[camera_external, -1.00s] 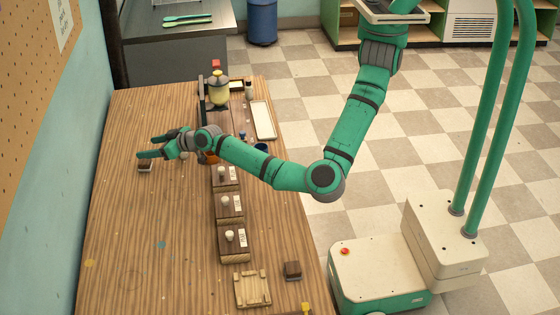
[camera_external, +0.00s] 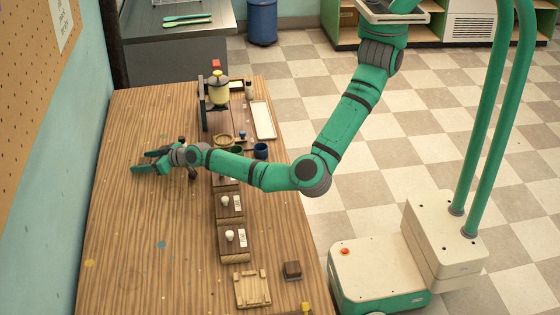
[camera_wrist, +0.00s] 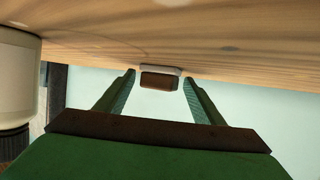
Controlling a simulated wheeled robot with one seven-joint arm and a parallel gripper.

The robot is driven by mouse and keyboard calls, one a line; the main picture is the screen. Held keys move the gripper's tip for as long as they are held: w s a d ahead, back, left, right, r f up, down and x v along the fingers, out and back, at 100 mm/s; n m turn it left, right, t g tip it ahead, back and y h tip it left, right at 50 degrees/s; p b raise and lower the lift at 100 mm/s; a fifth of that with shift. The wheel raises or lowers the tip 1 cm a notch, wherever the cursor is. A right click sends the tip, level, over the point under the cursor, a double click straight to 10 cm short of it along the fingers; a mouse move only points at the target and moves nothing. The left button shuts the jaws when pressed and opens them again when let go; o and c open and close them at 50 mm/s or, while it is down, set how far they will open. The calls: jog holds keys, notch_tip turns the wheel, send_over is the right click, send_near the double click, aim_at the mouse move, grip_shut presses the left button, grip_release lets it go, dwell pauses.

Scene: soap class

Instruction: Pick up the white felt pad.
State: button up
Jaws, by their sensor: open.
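The white felt pad (camera_wrist: 164,69) shows in the wrist view as a pale layer against the wooden table, with a brown block (camera_wrist: 158,82) on it. In the external view the pad is hidden by my gripper (camera_external: 141,162), low over the left side of the table. In the wrist view my gripper (camera_wrist: 158,77) is open. The pad and block appear in the gap between the two green fingertips, with space on both sides. I cannot tell how far the pad reaches between the fingers.
Small wooden stands with white knobs (camera_external: 229,204) line the table's (camera_external: 150,230) middle. The left side is mostly clear.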

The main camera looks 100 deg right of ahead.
jog(key=shift+c, duration=0.2)
jog(key=c, duration=1)
